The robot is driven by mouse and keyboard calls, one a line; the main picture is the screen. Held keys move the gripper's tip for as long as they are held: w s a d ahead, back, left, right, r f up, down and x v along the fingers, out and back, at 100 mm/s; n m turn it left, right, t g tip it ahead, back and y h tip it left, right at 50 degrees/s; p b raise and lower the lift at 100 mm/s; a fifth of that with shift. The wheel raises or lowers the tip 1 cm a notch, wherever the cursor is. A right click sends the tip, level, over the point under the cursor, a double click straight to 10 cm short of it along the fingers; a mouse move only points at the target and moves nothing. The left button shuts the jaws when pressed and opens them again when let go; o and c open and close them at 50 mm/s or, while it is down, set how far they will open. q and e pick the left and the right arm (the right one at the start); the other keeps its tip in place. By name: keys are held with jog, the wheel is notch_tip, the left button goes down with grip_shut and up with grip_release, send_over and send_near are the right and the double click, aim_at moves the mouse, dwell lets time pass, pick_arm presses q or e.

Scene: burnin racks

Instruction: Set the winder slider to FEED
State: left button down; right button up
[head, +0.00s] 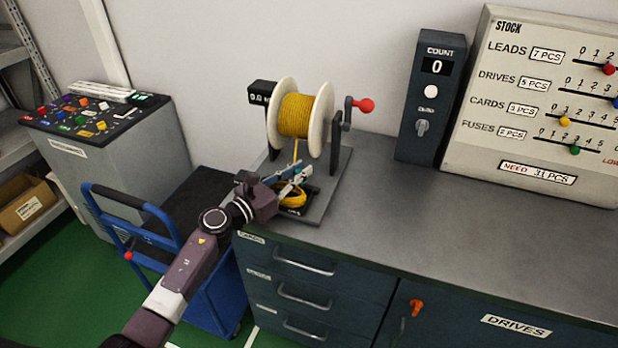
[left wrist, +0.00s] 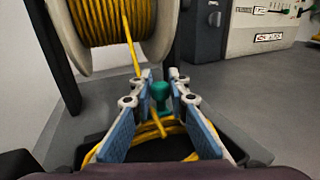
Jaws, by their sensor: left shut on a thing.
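The winder (head: 315,175) stands on the grey counter, with a spool of yellow cable (head: 297,115) between white flanges and a red-knobbed crank (head: 364,105) on its right. My left gripper (head: 299,172) reaches in low in front of the spool. In the left wrist view its blue-padded fingers (left wrist: 161,88) are closed about a green slider knob (left wrist: 161,97). The yellow cable (left wrist: 134,52) runs down from the spool past the fingers to a coil (left wrist: 150,145) below. The slider's markings are hidden, so its setting cannot be told. My right gripper is not in view.
A dark count box (head: 430,105) reading 0 and a stock board (head: 545,105) stand along the wall to the right. A blue cart (head: 135,205) and a grey control console (head: 110,165) stand left of the counter. The counter's right front is clear.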

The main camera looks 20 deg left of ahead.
pick_arm(q)
jog(key=c, duration=1.8)
grip_release()
jog(key=shift+d, duration=0.1)
jog(key=shift+c, duration=0.2)
jog(key=v, duration=1.2)
jog(key=shift+s, duration=0.1)
